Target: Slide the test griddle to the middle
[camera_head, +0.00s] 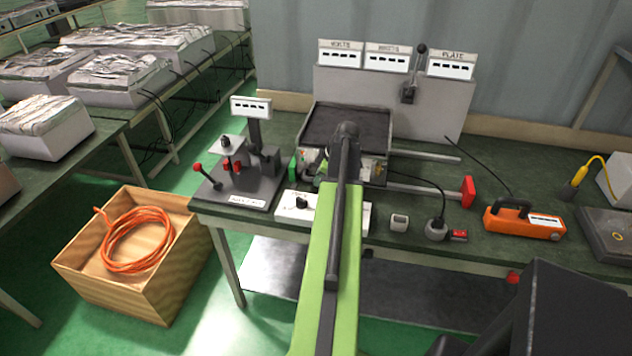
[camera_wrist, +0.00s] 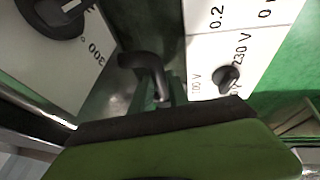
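The test griddle (camera_head: 345,124) is a dark, flat, rimmed plate on a carriage with two rails running to the right. It stands at the left part of the rails, close to a green end block (camera_head: 292,169). A red end block (camera_head: 467,192) is at the right end. My green and black arm reaches over the carriage front and hides part of it. My gripper (camera_head: 322,172) is at the front left of the carriage, mostly hidden. In the wrist view, a dark bent piece (camera_wrist: 150,75) lies beyond my green part; I cannot tell whether the jaws hold it.
A white control box with a black knob (camera_head: 302,202) stands in front of the carriage. A dark test stand (camera_head: 240,185) is at left, an orange meter (camera_head: 523,222) at right. A grey panel (camera_head: 440,108) stands behind. The rails' right side looks clear.

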